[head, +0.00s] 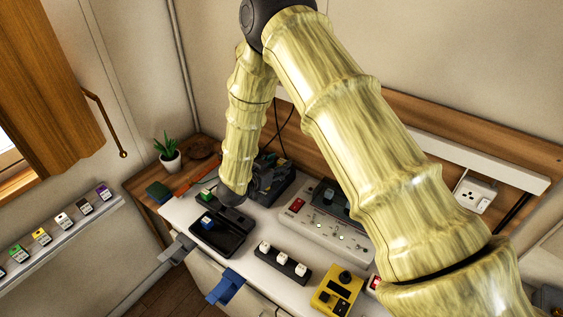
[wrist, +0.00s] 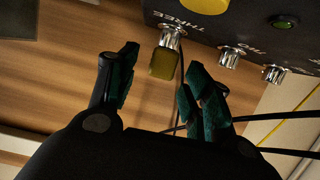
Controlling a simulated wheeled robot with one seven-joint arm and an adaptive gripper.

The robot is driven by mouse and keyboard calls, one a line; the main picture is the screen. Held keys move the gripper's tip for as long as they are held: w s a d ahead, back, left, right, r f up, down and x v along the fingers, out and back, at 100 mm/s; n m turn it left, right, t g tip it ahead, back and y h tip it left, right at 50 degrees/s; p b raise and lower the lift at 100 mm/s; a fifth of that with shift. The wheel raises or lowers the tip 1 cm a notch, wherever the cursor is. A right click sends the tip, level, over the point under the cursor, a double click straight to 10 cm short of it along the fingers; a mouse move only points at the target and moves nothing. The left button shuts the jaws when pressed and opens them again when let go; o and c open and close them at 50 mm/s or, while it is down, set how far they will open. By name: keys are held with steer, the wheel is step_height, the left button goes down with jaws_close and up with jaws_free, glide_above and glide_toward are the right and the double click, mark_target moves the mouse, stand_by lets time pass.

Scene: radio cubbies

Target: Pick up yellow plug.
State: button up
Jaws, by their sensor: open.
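The yellow plug (wrist: 163,63) shows in the wrist view, seated at a metal socket marked THREE on a black box (wrist: 235,28). My gripper (wrist: 162,72) is open, with one dark green-padded finger on each side of the plug. The plug sits between the fingertips with a visible gap on both sides; neither finger clearly touches it. In the head view my gripper (head: 262,178) is at the black box (head: 285,188) at the back of the desk, and the plug cannot be made out there.
More metal sockets (wrist: 230,57) line the box beside the plug. Thin black and yellow cables (wrist: 290,116) run near the right finger. In the head view, a black tray (head: 222,238), a white control panel (head: 325,228) and a potted plant (head: 168,155) stand around the box.

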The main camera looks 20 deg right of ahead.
mark_target(280, 163)
steer(key=shift+x, duration=0.8)
steer(key=c, duration=1)
steer(key=shift+c, duration=0.2)
steer(key=shift+r, duration=0.1)
steer(key=shift+r, duration=0.4)
step_height(280, 163, up, 3)
steer(key=shift+f+b, duration=0.2)
steer(key=shift+b, duration=0.6)
steer(key=s+a+b, duration=0.1)
steer(key=s+a, duration=0.1)
steer(key=s, duration=0.5)
steer(key=s+a+r+b, duration=0.1)
steer(key=s+a+b, duration=0.1)
steer(key=s, duration=0.6)
steer(key=shift+s+a+r, duration=0.2)
steer(key=shift+a+r, duration=0.05)
steer(key=shift+r, duration=0.05)
